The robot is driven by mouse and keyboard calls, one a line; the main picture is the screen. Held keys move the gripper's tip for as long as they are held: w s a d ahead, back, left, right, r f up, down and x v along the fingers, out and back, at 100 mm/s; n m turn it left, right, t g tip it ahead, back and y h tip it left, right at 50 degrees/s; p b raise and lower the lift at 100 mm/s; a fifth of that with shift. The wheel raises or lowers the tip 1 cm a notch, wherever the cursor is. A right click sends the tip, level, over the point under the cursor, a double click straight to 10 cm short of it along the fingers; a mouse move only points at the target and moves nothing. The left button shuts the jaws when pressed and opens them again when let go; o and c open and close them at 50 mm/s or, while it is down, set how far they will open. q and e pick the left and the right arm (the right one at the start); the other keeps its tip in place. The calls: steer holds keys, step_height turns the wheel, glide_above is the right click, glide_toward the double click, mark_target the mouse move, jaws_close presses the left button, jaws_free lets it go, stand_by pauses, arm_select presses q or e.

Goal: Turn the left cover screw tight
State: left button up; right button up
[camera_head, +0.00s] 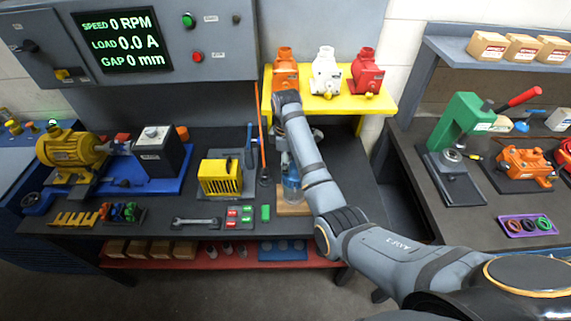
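My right arm comes in from the lower right and reaches over the dark middle bench. Its gripper (283,146) points down and is mostly hidden behind my own forearm; I cannot tell whether its fingers are open or shut. Just below it, a blue, glassy body (291,186) stands on a wooden block (292,208), partly covered by the forearm. Grey metal shows on either side of the forearm above it. I cannot make out the left cover screw or any other cover screw. My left gripper is not in view.
A yellow shelf (380,103) behind holds orange (285,72), white (326,72) and red (366,74) fittings. Left on the bench are a yellow motor (70,150), a yellow slotted box (219,177) and a wrench (196,222). A green press (464,125) stands right.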

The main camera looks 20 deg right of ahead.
steer(key=shift+s+r, duration=0.15)
steer(key=shift+s, duration=0.1)
steer(key=shift+w, duration=0.1)
steer(key=shift+w+f, duration=0.2)
steer(key=shift+w, duration=0.15)
steer(key=shift+c, duration=0.2)
steer(key=shift+w+f, duration=0.15)
steer(key=shift+w, duration=0.1)
steer(key=shift+c, duration=2.3)
steer(key=shift+s, duration=0.1)
steer(key=shift+c, duration=1.3)
steer(key=shift+s+r, duration=0.1)
steer(key=shift+r, duration=0.1)
jaws_close()
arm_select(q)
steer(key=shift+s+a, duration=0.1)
